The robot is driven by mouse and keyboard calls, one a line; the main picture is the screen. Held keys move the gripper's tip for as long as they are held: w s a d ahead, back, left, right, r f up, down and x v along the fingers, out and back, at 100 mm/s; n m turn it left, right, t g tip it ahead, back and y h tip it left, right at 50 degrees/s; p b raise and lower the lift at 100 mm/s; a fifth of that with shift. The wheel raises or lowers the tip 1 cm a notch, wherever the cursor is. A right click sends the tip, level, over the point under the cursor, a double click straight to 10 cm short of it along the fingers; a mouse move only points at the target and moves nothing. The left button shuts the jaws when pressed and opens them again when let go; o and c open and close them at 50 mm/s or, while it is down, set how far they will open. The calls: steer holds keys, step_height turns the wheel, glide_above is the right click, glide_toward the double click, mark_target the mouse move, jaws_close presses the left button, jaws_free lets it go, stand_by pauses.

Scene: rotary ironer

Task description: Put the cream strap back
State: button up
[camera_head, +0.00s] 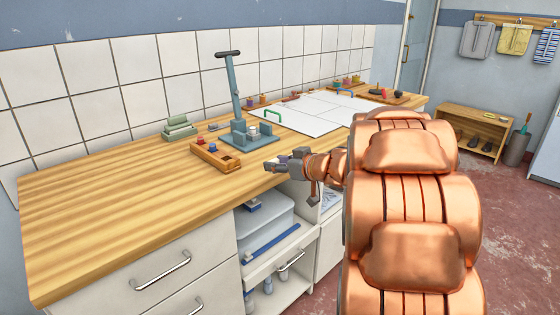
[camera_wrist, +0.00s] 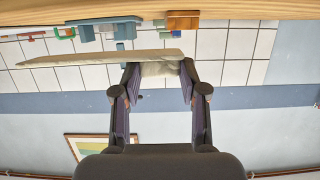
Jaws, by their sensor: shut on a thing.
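My gripper (camera_wrist: 160,76) is shut on the cream strap (camera_wrist: 100,58) in the wrist view, which looks upside down. The strap's near part lies between the two fingertips, and a long flat length tapers out to the left. In the head view my gripper (camera_head: 283,164) is at the front edge of the wooden worktop (camera_head: 100,185), right of the small wooden block tray (camera_head: 214,157). I cannot make out the strap in the head view.
A blue-grey lever press (camera_head: 240,125) stands on the worktop behind my gripper. Open shelves with a plastic bin (camera_head: 265,225) are below. The worktop's left part is clear.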

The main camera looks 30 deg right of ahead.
steer(key=w+d, duration=0.2)
steer(key=w, duration=0.1)
steer(key=w+d, duration=0.2)
steer(key=w, duration=0.1)
steer(key=w+d+f, duration=0.1)
steer(key=w+d, duration=0.1)
steer(key=w, duration=0.1)
steer(key=shift+s+f+b, duration=0.1)
steer(key=shift+f+b, duration=0.35)
steer(key=shift+f, duration=1.35)
steer(key=shift+a+f, duration=0.1)
steer(key=shift+f, duration=0.05)
steer(key=o, duration=1)
steer(key=shift+s+r, duration=0.1)
steer(key=shift+r, duration=0.15)
steer(key=p+v, duration=0.1)
steer(key=v, duration=1)
steer(key=shift+s, duration=0.4)
